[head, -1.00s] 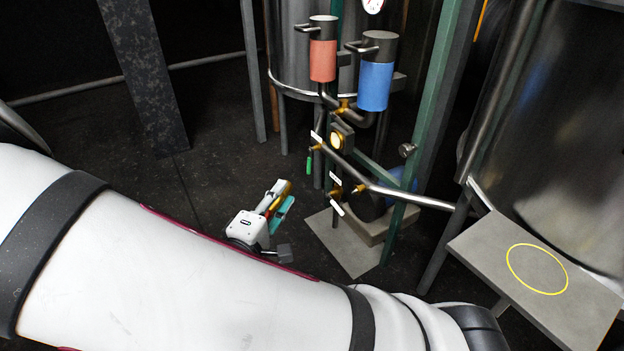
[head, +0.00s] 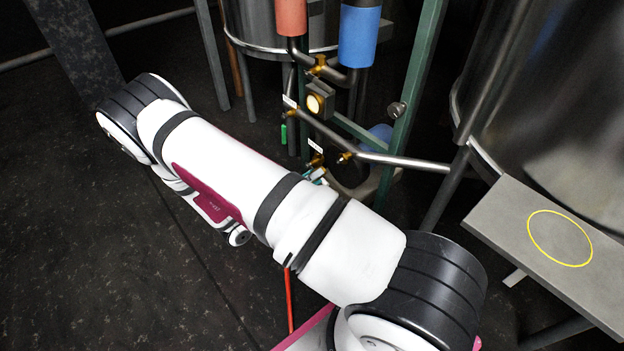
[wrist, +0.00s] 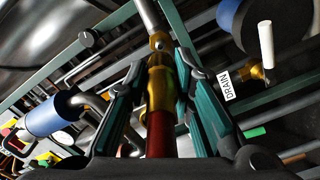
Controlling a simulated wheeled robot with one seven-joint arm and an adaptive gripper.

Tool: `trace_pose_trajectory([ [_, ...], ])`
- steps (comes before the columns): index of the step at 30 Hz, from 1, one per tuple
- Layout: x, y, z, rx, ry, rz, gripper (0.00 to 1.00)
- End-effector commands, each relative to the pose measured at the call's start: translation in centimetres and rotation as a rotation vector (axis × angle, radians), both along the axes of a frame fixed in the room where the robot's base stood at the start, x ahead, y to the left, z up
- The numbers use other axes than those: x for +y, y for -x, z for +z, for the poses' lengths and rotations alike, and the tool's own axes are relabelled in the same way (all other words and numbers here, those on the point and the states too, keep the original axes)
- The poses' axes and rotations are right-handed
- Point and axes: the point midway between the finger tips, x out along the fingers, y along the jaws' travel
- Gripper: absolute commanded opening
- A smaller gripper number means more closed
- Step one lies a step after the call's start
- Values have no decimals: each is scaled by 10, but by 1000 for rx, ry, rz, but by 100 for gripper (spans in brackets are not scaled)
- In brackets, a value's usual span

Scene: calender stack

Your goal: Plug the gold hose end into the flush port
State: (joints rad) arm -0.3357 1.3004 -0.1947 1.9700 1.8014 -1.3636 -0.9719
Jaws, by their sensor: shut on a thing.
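In the wrist view, my gripper (wrist: 162,92) is shut on the gold hose end (wrist: 161,88), with teal finger pads on both sides. The red hose (wrist: 160,132) runs back from it toward the camera; part of it also shows in the head view (head: 289,300). A gold fitting (wrist: 159,44) on the end of a steel pipe is directly ahead, in line with the hose end. It looks like the flush port, also in the head view (head: 346,157). The two gold parts overlap in the picture; I cannot tell whether they touch or are joined. In the head view, my arm mostly hides the gripper.
A gold valve (wrist: 254,72) with a white handle and a DRAIN label (wrist: 226,86) stands close to the right of my gripper in the wrist view. A green post (head: 410,110), a steel pipe (head: 405,162) and a grey shelf (head: 510,225) with a yellow ring are nearby. The left floor is open.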

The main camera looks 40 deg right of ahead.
Motion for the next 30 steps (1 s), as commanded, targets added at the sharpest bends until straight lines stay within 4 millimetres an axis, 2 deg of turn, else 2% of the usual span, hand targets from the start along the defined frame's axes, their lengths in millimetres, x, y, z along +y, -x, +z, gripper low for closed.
trace_pose_trajectory([
  [14,-2,1,-1,-14,5,-5,0],
  [30,-36,0,-1,-13,5,-6,0],
])
